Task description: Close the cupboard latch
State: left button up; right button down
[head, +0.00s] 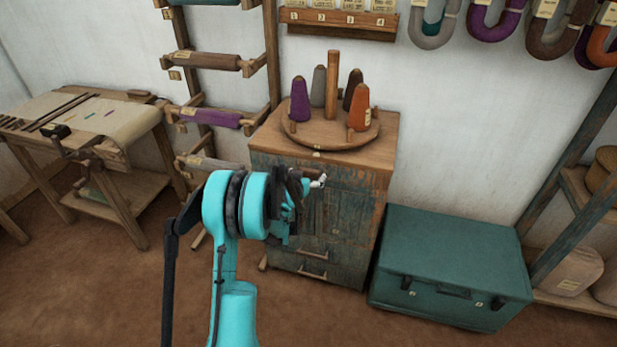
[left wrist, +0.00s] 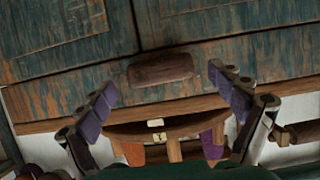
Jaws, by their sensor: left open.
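The cupboard (head: 350,232) has worn blue-green doors and a wooden top. Its doors also show in the left wrist view (left wrist: 230,45), which looks at them upside down. The latch (left wrist: 162,68) is a short brown wooden bar lying about level near the doors' upper edge, at the seam between them. My left gripper (head: 306,184) is at the cupboard front, hiding part of the doors in the head view. In the left wrist view my left gripper (left wrist: 162,84) is open, with one finger on each side of the latch; I cannot tell whether they touch it. My right gripper is out of view.
A round wooden stand (head: 318,135) with several yarn cones sits on the cupboard top. A teal chest (head: 450,262) stands to the right. A work table (head: 95,125) and a rack of rollers (head: 205,118) are to the left. The floor in front is clear.

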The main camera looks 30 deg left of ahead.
pick_arm(q)
jog(key=shift+x, duration=0.75)
jog(key=shift+r, duration=0.1)
jog(key=c, duration=1.2)
jog(key=shift+o, duration=0.2)
